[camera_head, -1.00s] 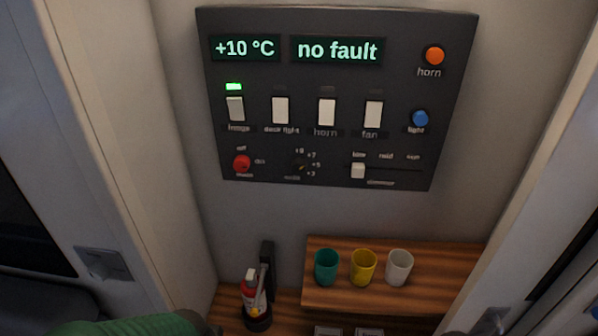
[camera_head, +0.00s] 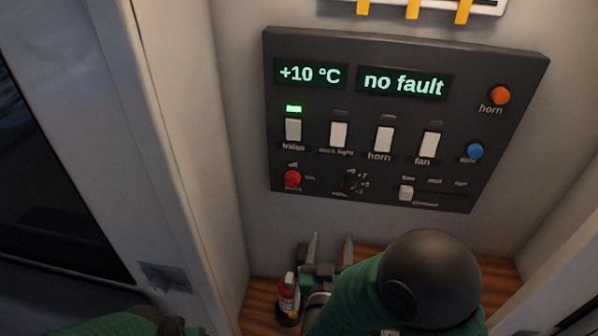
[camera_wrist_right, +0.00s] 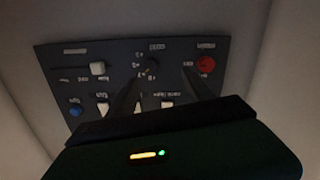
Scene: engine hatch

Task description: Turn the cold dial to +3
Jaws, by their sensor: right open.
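The cold dial (camera_head: 351,182) is a small dark knob low on the dark control panel (camera_head: 240,0). It also shows in the right wrist view (camera_wrist_right: 152,66), where the panel appears upside down. Its pointer and small numbers are too blurred to read. The panel's display (camera_head: 310,75) reads +10 °C. My right gripper (camera_head: 331,246) is open and empty, below the panel with its fingers pointing up. In the right wrist view its fingers (camera_wrist_right: 161,82) appear on either side below the dial, apart from it. My left gripper is out of view; only part of its green arm shows.
A red knob (camera_head: 292,179) is left of the dial and a white slider (camera_head: 406,193) right. Several white switches, including the fan switch (camera_head: 430,145), sit above. A fire extinguisher (camera_head: 288,294) stands below. My right arm hides the cups.

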